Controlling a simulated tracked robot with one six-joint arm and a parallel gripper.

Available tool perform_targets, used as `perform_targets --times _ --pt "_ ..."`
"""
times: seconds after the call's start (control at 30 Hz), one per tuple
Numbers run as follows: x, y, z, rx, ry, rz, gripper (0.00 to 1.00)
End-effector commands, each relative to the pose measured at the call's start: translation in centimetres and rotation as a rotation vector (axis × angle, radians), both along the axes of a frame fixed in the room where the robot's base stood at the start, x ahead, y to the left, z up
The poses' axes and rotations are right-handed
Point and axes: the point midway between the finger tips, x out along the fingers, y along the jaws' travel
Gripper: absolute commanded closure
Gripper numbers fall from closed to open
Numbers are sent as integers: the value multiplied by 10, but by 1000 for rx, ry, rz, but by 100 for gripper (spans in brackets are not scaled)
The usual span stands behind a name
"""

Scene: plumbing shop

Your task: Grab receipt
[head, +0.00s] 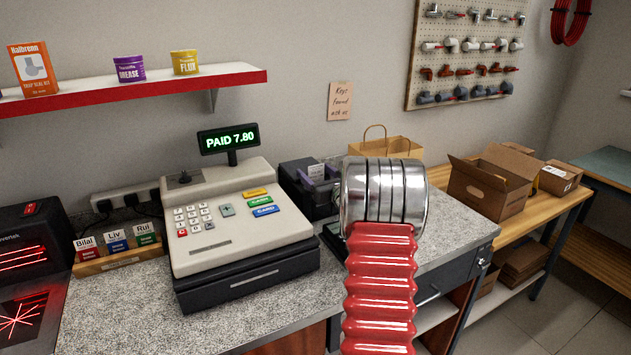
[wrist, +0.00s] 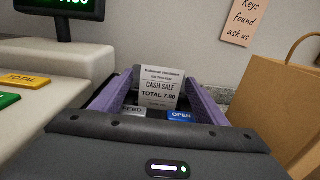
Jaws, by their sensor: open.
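The receipt (wrist: 158,93) is a white slip reading "CASH SALE TOTAL 7.80". It stands up from the dark receipt printer (head: 302,193), behind its FEED and OPEN buttons. In the head view only a small pale part of the receipt (head: 316,170) shows. My gripper (wrist: 160,84) is open, with one purple finger on either side of the receipt in the wrist view. I cannot tell whether either finger touches the paper. In the head view my arm hides most of the gripper and part of the printer.
The cash register (head: 235,225), with a display reading "PAID 7.80" (head: 229,138), stands left of the printer. A paper bag (head: 386,146) is behind my arm, to the right in the wrist view. Open cardboard box (head: 490,188) stands on the wooden bench at right. Bare counter (head: 130,300) shows at front left.

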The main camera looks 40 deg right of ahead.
Motion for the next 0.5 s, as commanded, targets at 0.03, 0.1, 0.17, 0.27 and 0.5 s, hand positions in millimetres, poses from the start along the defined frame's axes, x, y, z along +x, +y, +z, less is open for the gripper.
perform_targets --times 0.03,0.1,0.17,0.27,0.5 --pt "0 0 0 0 0 0 33" --pt "0 0 0 0 0 0 35" --pt "0 0 0 0 0 0 39" --pt "0 0 0 0 0 0 46" --pt "0 0 0 0 0 0 63"
